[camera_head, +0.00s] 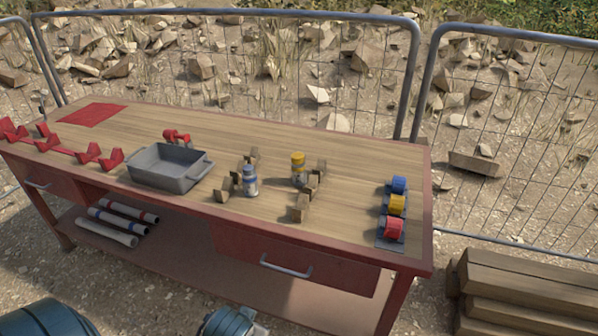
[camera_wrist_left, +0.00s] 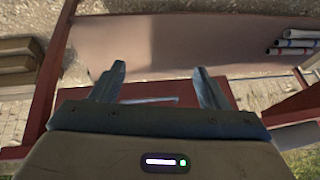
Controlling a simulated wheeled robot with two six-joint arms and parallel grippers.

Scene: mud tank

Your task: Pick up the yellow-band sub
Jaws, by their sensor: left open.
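The yellow-band sub (camera_head: 298,168) is a short grey cylinder with a yellow band at its top. It stands upright on the wooden bench top, close beside wooden cradle blocks (camera_head: 318,170). A similar sub with a blue band (camera_head: 250,182) stands to its left, by other wooden blocks. In the left wrist view my left gripper (camera_wrist_left: 158,86) is open, with nothing between its fingers. It is in front of the bench and apart from the subs, which that view does not show. My right gripper is not in view.
A grey tray (camera_head: 168,180) and red stands (camera_head: 88,152) are to the left on the bench. Blue, yellow and red rolls (camera_head: 397,204) sit at the right end. Banded tubes (camera_head: 118,218) lie on the lower shelf. Timber beams (camera_head: 525,290) are at right, and mesh fencing is behind.

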